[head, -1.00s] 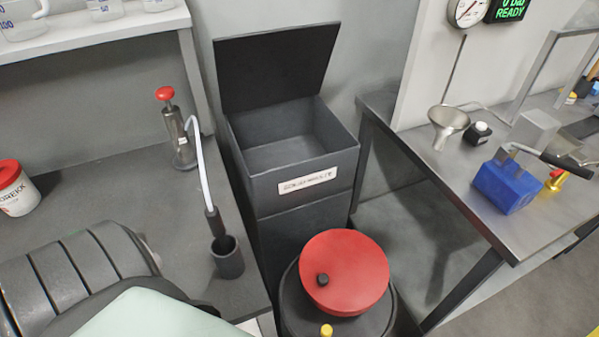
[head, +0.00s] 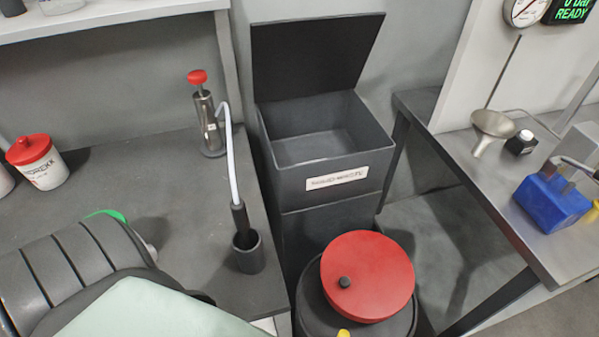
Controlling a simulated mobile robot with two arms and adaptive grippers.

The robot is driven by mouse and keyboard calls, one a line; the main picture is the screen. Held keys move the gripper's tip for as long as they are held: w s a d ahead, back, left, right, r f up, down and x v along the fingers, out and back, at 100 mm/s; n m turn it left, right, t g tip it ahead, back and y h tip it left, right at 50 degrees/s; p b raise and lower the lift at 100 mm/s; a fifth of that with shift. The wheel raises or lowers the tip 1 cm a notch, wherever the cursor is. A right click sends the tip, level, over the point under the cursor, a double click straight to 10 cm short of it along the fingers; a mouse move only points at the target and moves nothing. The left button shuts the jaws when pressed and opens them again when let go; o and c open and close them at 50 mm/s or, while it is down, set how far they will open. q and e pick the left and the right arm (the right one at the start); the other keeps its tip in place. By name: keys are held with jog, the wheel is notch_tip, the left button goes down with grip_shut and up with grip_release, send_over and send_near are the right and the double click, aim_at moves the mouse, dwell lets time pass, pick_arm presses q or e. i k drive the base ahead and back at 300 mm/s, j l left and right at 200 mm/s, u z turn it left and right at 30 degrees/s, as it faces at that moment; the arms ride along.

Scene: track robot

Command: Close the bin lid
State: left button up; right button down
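The dark grey bin (head: 336,186) stands between two benches, with a white label on its front. Its lid (head: 315,55) is a flat dark panel, open and standing upright at the back edge. The inside of the bin looks empty. A large dark rounded, ribbed shape with a pale green panel at the lower left seems to be part of my own body. I see no gripper fingers in the head view.
A drum with a red lid (head: 367,275) stands in front of the bin. The left bench (head: 140,185) holds a red-topped pump (head: 207,120), a hose in a dark cup (head: 248,255) and a red-lidded tub (head: 38,163). The right bench (head: 480,180) holds a funnel (head: 492,130) and a blue block (head: 552,203).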

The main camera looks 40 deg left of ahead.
aim_at(295, 57)
jog(key=u, duration=0.85)
